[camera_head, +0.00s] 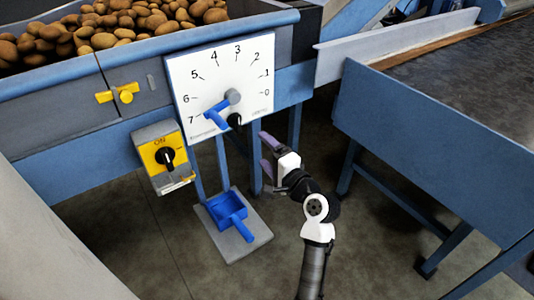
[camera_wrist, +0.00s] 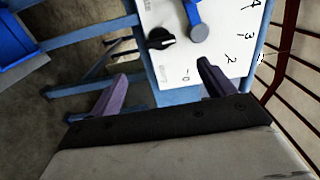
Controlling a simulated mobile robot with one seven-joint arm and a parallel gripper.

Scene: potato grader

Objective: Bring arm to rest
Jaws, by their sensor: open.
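My gripper (camera_head: 265,155) is in the middle of the head view, just below and right of the white dial panel (camera_head: 254,62). Its two purple-grey fingers stand apart with nothing between them. In the wrist view my gripper (camera_wrist: 163,85) is also open and empty, with the panel beyond the fingertips. A blue lever (camera_head: 217,115) on the panel points toward the 7. A small black knob (camera_head: 235,120) sits below the lever's hub. My arm (camera_head: 318,225) reaches up from the bottom of the picture.
A yellow switch box (camera_head: 158,157) marked ON hangs left of the panel. A blue scoop (camera_head: 229,210) lies on a low grey plate. Potatoes (camera_head: 100,25) fill the trough above. A blue-framed conveyor table (camera_head: 440,120) stands right. Open floor lies around my arm.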

